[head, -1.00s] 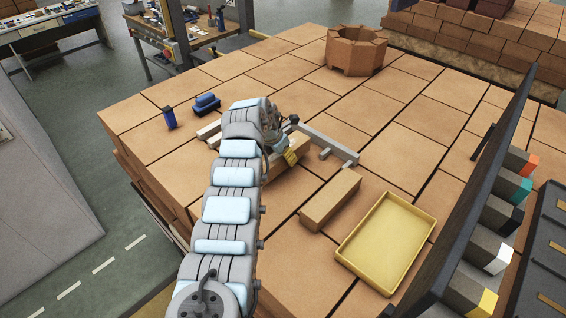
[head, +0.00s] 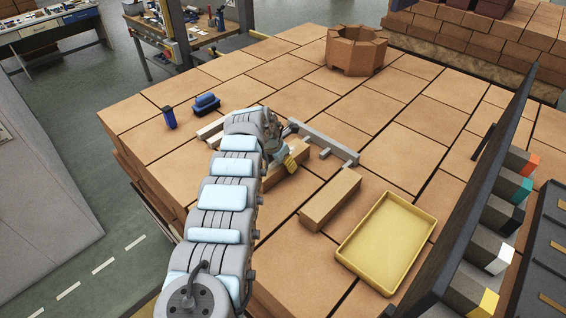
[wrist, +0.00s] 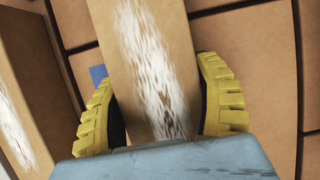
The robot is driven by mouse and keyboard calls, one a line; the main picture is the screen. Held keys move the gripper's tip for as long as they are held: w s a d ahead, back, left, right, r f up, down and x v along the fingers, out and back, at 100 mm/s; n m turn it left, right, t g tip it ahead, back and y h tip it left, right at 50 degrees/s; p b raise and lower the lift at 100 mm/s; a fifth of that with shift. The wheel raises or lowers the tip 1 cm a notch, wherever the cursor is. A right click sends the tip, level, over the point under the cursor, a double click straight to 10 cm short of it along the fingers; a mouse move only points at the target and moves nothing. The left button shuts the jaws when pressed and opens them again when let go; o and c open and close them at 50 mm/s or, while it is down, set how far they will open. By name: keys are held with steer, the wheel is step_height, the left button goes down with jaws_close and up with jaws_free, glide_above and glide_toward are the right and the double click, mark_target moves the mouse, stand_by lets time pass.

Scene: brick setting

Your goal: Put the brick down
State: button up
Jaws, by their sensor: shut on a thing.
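My gripper (head: 289,161) has its yellow ribbed fingers on both sides of a tan brick (head: 299,166), at the grey frame (head: 325,141) on the brick-paved top. In the wrist view the fingers (wrist: 157,95) grip the brick (wrist: 150,50), which has a rough white patch along its upper face. The arm hides part of the held brick in the head view. I cannot tell whether its underside touches the surface. A second tan brick (head: 330,198) lies to the right, in front of the frame.
A yellow tray (head: 345,262) lies right of the second brick. A blue bottle (head: 169,118) and a blue-black tool (head: 206,103) stand at the left. A ring of bricks (head: 355,51) stands at the back. A dark panel (head: 470,200) rises at the right. The back middle is clear.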

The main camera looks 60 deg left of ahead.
steer(key=o, duration=1.2)
steer(key=shift+o, duration=0.2)
steer(key=shift+r, duration=0.25)
steer(key=shift+p+v, duration=0.95)
steer(key=shift+s+d+r+p, duration=0.1)
steer(key=shift+s+r+p, duration=0.15)
steer(key=shift+r+p, duration=0.15)
steer(key=shift+s+r, duration=0.1)
steer(key=shift+r, duration=0.5)
steer(key=shift+v, duration=0.8)
steer(key=shift+b+v, duration=0.55)
steer(key=shift+v, duration=2.5)
steer(key=shift+d, duration=0.1)
